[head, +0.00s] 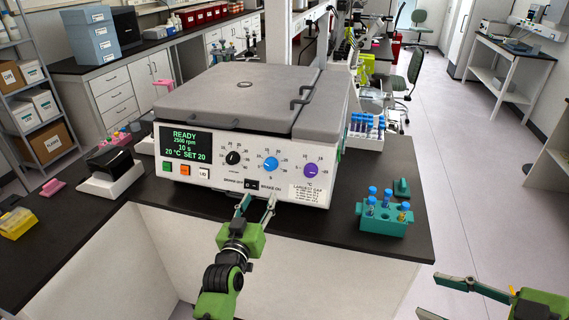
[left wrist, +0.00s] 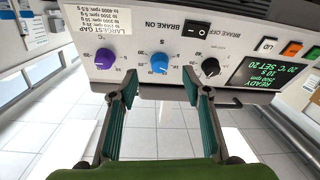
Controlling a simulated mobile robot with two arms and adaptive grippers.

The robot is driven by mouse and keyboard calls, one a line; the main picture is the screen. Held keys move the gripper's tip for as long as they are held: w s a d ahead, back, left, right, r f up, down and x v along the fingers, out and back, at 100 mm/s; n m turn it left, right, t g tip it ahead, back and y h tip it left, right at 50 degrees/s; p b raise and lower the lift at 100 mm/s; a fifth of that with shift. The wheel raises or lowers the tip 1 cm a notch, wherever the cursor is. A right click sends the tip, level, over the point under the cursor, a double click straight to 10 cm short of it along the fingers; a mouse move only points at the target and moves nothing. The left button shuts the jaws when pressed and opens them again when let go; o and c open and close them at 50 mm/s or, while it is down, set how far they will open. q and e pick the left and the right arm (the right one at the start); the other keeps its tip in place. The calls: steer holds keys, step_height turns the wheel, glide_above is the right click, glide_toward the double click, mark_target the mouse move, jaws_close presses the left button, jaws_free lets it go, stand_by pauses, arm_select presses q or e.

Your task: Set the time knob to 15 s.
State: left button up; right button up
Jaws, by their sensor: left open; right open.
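The centrifuge (head: 245,150) stands on the black bench with its lid shut. Its display (head: 186,144) reads READY, 2500 rpm, 10 s, 20 °C SET 20. The blue knob (head: 270,164), apparently the time knob, sits between a black knob (head: 233,157) and a purple knob (head: 310,170). My left gripper (head: 257,204) is open and empty in front of the panel's lower part, near the brake switch (head: 251,184). In the left wrist view, where the panel is upside down, the blue knob (left wrist: 159,63) lies between and beyond the spread fingertips. My right gripper (head: 430,296) is open and empty at lower right.
A teal tube rack (head: 385,222) stands on the bench right of the centrifuge. Another rack of blue-capped tubes (head: 367,126) is behind it. A small black-and-white device (head: 110,172) is at left. The bench's front edge runs below the panel.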

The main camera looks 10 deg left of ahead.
mark_target(269, 166)
arm_select(q)
steer(key=shift+t, duration=0.3)
steer(key=w+r+b, duration=0.1)
steer(key=w+b, duration=0.1)
steer(key=w, duration=0.1)
steer(key=w+b, duration=0.2)
steer(key=w, duration=0.2)
steer(key=w+r+b, duration=0.1)
steer(key=w+b, duration=0.1)
steer(key=w, duration=0.2)
steer(key=shift+a+r+b, duration=0.25)
steer(key=shift+r+b, duration=0.05)
steer(key=shift+w+r, duration=0.15)
steer(key=shift+w, duration=0.45)
steer(key=shift+c, duration=0.4)
steer(key=c, duration=1)
